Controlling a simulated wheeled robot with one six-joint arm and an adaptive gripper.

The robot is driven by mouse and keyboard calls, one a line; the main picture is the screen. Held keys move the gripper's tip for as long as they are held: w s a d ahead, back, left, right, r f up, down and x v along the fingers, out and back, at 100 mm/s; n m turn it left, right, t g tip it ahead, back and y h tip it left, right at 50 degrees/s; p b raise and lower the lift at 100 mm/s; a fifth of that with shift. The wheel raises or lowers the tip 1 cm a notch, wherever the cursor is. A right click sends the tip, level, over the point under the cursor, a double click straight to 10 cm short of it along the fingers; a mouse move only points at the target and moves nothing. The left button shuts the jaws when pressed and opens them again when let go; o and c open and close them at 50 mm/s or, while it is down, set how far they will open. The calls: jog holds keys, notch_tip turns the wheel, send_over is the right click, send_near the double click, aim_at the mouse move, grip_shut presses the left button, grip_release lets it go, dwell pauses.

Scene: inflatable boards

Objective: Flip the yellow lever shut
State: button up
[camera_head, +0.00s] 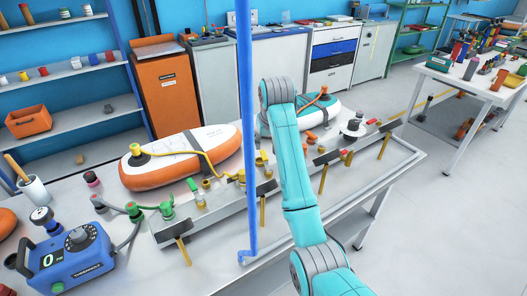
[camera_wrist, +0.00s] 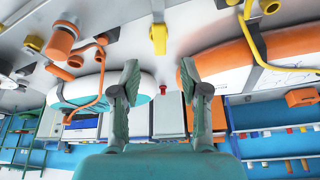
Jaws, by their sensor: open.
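In the wrist view, which is upside down, a yellow lever (camera_wrist: 159,38) stands on the grey bench surface, centred beyond my gripper (camera_wrist: 160,73). The two fingers are wide apart with nothing between them, and the lever looks clear of both. In the head view, a small yellow fitting (camera_head: 262,158) between the two boards appears to be the same lever; its exact angle is too small to tell. My teal arm covers part of the bench beside it and hides my gripper there.
An orange-and-white board (camera_head: 182,158) lies left of the lever and a teal-and-white board (camera_head: 300,115) lies right. A blue upright pole (camera_head: 246,130) stands before the bench. A blue pump box (camera_head: 72,258) sits at the left.

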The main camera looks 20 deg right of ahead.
aim_at(264, 155)
jog(key=x, duration=0.7)
jog(key=shift+c, duration=0.3)
grip_shut()
